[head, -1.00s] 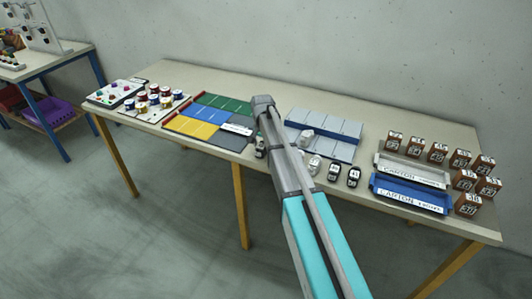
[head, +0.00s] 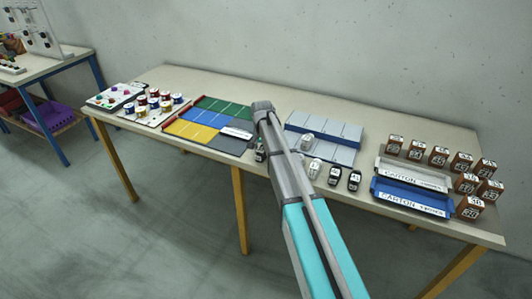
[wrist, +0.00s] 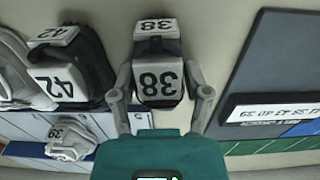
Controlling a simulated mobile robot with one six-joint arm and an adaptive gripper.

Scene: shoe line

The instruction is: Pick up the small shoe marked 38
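The small shoe marked 38 (wrist: 158,82) is dark with white patches and shows in the middle of the wrist view, its number upside down. My gripper (wrist: 158,72) has one finger on each side of this shoe. The fingertips are close to its sides, but I cannot tell whether they press on it. In the head view, my gripper (head: 262,142) is low over the front of the table and mostly hidden behind my arm. A dark shoe (head: 260,155) shows just beside the arm there.
A black and white shoe marked 42 (wrist: 62,68) stands close left in the wrist view. A white shoe marked 39 (wrist: 70,139) sits on the grey-blue rack (wrist: 20,125). A dark panel (wrist: 285,60) lies to the right. Blue and grey carton trays (head: 410,196) and boxes are farther right on the table.

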